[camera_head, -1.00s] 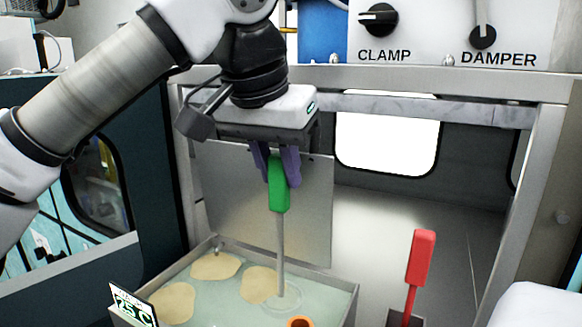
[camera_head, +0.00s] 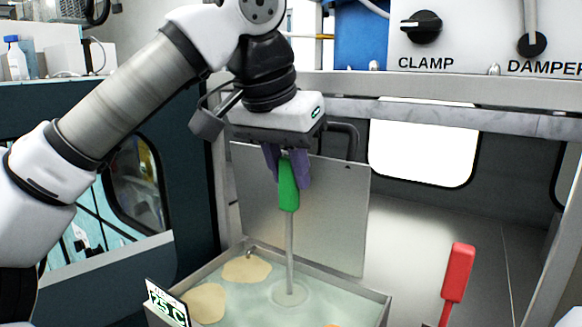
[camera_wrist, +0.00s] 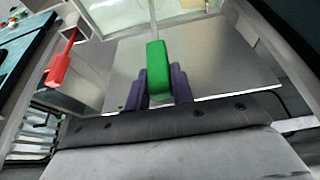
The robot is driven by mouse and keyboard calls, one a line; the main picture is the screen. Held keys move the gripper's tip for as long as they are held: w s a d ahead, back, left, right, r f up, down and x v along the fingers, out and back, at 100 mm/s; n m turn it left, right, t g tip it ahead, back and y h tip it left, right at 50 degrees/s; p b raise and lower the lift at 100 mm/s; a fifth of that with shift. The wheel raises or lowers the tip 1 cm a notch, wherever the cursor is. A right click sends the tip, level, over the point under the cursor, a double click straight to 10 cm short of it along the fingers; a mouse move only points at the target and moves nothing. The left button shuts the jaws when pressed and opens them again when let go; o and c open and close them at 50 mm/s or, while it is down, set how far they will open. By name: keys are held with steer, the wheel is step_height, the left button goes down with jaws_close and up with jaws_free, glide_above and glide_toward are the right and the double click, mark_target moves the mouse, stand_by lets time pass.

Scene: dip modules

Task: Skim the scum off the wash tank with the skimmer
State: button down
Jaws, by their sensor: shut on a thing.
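The skimmer has a green handle (camera_head: 289,190), a thin grey rod and a pale round disc (camera_head: 289,294) at its foot. My gripper (camera_head: 287,168) is shut on the green handle, which also shows between the purple fingers in the wrist view (camera_wrist: 157,66). The skimmer hangs upright over the wash tank (camera_head: 340,277), its disc at the pale green liquid; the exact depth is unclear. Two tan scum patches lie left of the disc: one farther back (camera_head: 246,270), one nearer (camera_head: 206,303). The tank's near part is cut off by the frame.
A metal plate (camera_head: 325,215) stands behind the tank. A red-handled tool (camera_head: 457,273) stands to its right, also seen in the wrist view (camera_wrist: 58,68). A temperature sign (camera_head: 167,302) is at the tank's left front. Frame posts flank the bay.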

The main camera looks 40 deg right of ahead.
steer(key=shift+w, duration=0.1)
steer(key=w+a, duration=0.3)
steer(key=w, duration=0.6)
steer(key=shift+a, duration=0.15)
stand_by(0.7)
steer(key=s+a, duration=0.3)
steer(key=a, duration=0.5)
stand_by(1.0)
steer(key=shift+d, duration=0.1)
steer(key=shift+s+d, duration=0.35)
steer(key=shift+s, duration=0.6)
steer(key=shift+s+d, duration=0.3)
steer(key=shift+s, duration=0.6)
steer(key=shift+r, duration=0.1)
